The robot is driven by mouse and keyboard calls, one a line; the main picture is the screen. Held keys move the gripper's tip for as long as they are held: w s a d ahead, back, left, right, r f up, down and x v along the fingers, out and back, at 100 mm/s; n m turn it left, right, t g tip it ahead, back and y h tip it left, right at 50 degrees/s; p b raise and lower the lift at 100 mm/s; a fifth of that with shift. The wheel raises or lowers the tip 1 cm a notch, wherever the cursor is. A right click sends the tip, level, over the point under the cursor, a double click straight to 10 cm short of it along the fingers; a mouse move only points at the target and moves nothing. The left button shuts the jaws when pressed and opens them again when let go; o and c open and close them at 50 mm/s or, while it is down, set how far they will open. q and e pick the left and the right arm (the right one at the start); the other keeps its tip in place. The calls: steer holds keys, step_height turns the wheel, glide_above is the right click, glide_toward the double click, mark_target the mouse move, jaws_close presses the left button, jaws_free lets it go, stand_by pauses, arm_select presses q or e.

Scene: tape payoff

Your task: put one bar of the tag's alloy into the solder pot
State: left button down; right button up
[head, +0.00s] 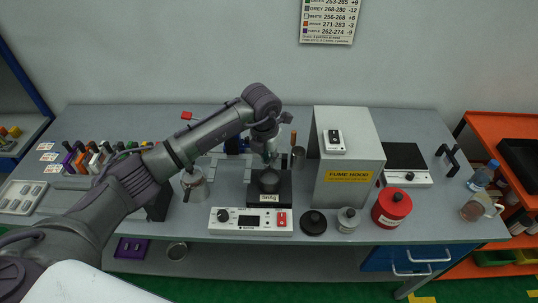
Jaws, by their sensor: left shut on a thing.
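The solder pot (270,181) is a dark round pot on a black base behind a white control unit (250,221). A tag (268,198) reading SnAg is on the front of its base. My left gripper (270,156) is just above the pot, pointing down. It is shut on a small grey thing that looks like a bar; the fingers hide most of it. A pale tray (21,197) with several grey pieces in its hollows lies at the far left; their markings are too small to read. My right gripper is not in view.
A fume hood (346,160) stands close right of the pot. A metal jug (195,185) is left of it. A black round lid (313,222), a grey canister (347,220) and a red can (391,208) line the front edge. Several coloured handles (85,158) stand at left.

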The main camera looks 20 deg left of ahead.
arm_select(q)
step_height(320, 180, down, 4)
steer(key=shift+r+b, duration=0.15)
steer(key=shift+b, duration=0.8)
steer(key=shift+f+b, duration=0.75)
steer(key=shift+f, duration=0.1)
steer(key=c, duration=1.1)
jaws_free()
steer(key=shift+o, duration=0.2)
steer(key=shift+r, duration=0.1)
step_height(320, 180, up, 8)
steer(key=p, duration=0.4)
steer(key=shift+p, duration=0.35)
